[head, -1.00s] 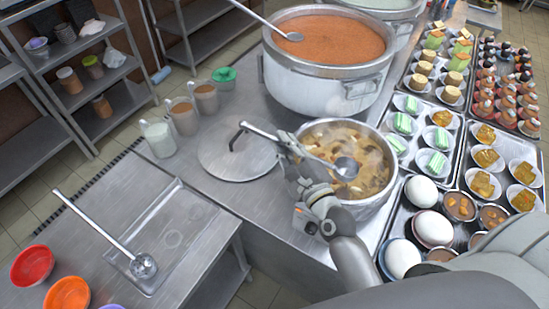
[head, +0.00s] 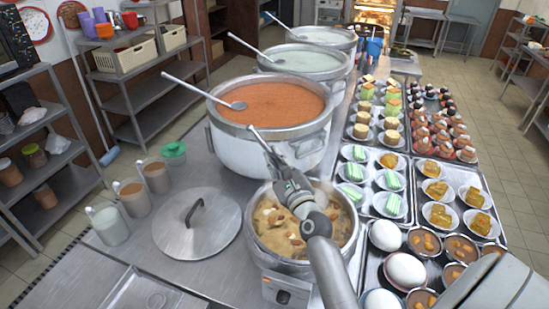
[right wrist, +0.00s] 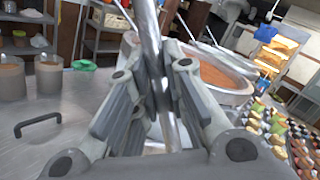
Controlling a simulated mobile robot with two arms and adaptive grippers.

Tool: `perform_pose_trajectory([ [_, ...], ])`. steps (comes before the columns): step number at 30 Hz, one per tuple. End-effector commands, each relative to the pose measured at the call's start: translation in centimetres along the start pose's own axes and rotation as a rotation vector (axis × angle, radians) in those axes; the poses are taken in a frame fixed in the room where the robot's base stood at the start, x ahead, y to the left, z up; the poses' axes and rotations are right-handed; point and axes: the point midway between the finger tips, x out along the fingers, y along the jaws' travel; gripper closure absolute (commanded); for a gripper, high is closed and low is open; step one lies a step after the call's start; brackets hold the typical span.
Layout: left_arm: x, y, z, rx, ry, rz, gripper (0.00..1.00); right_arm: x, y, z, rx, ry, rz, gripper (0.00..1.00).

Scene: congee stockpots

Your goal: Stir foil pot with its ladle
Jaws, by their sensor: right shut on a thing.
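The small silver pot (head: 300,264) of brown stew with mushroom-like pieces stands at the near middle of the counter in the head view. My right gripper (head: 272,160) is above it, at its far side. The gripper is shut on the metal handle of a ladle (head: 258,138); the handle also shows between the fingers in the right wrist view (right wrist: 152,50). The handle's upper end sticks out past the fingers. The ladle's bowl is hidden behind my gripper and arm or in the stew; I cannot tell which. My left gripper is not in view.
A flat lid (head: 199,222) lies left of the pot. A large pot of orange congee (head: 268,150) with its own ladle (head: 205,92) stands just behind. Trays of desserts (head: 405,190) fill the right side. Several mugs (head: 133,199) stand at the left edge.

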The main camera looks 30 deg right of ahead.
Motion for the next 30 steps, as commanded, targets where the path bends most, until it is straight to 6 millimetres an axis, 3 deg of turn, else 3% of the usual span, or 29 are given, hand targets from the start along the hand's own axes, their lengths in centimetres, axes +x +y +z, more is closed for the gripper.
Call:
perform_pose_trajectory([
  [1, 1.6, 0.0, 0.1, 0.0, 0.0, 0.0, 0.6, -0.2, 0.8, -1.2, -0.001, -0.001, -0.001, 1.0],
  [13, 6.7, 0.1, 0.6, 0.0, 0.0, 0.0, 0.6, -0.9, 3.5, -5.5, -0.002, -0.002, 0.0, 1.0],
  [24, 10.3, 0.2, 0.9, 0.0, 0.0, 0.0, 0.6, -1.4, 5.8, -9.2, -0.001, -0.002, 0.0, 1.0],
  [30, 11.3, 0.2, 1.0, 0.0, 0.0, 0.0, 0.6, -1.6, 6.4, -10.2, -0.002, -0.003, -0.001, 1.0],
])
